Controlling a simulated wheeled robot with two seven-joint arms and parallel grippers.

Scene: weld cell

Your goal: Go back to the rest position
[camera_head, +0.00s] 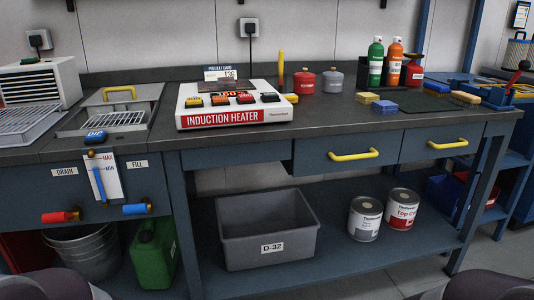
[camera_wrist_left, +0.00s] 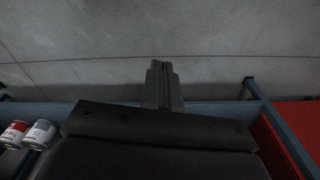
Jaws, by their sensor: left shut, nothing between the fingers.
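My left gripper (camera_wrist_left: 160,66) shows in the left wrist view with its two dark fingers together and nothing between them. It points toward a plain grey surface and touches nothing that I can see. In the head view neither gripper shows; only rounded dark parts of my own body show at the bottom left and bottom right corners. My right gripper is in neither view.
The workbench (camera_head: 360,135) carries an induction heater (camera_head: 235,105), a sink (camera_head: 110,108) and several bottles. On the lower shelf (camera_head: 335,245) stand a grey bin (camera_head: 266,230) and two cans (camera_head: 365,218). Yellow drawer handles (camera_head: 353,155) stick out in front.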

